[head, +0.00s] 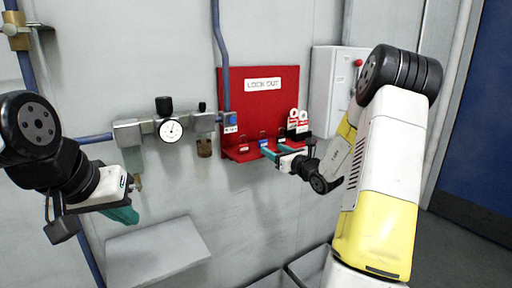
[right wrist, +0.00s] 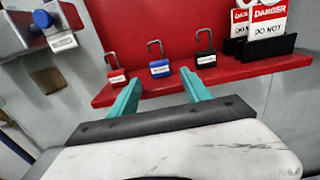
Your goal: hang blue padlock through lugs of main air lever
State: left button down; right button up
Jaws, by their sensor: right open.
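The blue padlock (right wrist: 160,68) stands on the red shelf between a red and a black padlock, its shackle upward. In the head view the blue padlock (head: 263,144) is partly covered by my right gripper (head: 273,151). In the right wrist view my right gripper (right wrist: 158,80) is open and empty, its teal fingertips just short of the blue padlock and to either side of it. A blue fitting with a white label (head: 231,119), perhaps the main air lever, is left of the board; its lugs are too small to tell. My left gripper (head: 124,214) hangs at left; its opening is unclear.
The red lockout board (head: 285,98) carries the shelf (right wrist: 105,95). A red padlock (right wrist: 117,76), a black padlock (right wrist: 205,60) and danger tags (right wrist: 268,22) are close by. A gauge (head: 170,130) and grey box (head: 335,85) flank the board.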

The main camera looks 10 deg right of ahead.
jog(key=s+a+r+n+g+y, duration=0.3)
jog(key=s+a+n+g, duration=0.2)
jog(key=s+a+n, duration=0.5)
jog(key=s+a+r+n+g+y, duration=0.25)
jog(key=s+a+n+g, duration=0.45)
jog(key=s+a, duration=0.4)
jog(key=s+d+f+n+g+h, duration=0.1)
jog(key=s+d+n+h, duration=0.1)
jog(key=s+n, duration=0.35)
jog(key=s+d+n+h, duration=0.1)
jog(key=s+n+h, duration=0.25)
jog(key=s, duration=0.35)
jog(key=s+d+r+n+t+h, duration=0.1)
jog(key=s+d+n+t+h, duration=0.1)
jog(key=d+n, duration=0.4)
jog(key=shift+s+d+n+h, duration=0.3)
jog(key=shift+s+d+h, duration=0.45)
jog(key=shift+h, duration=0.25)
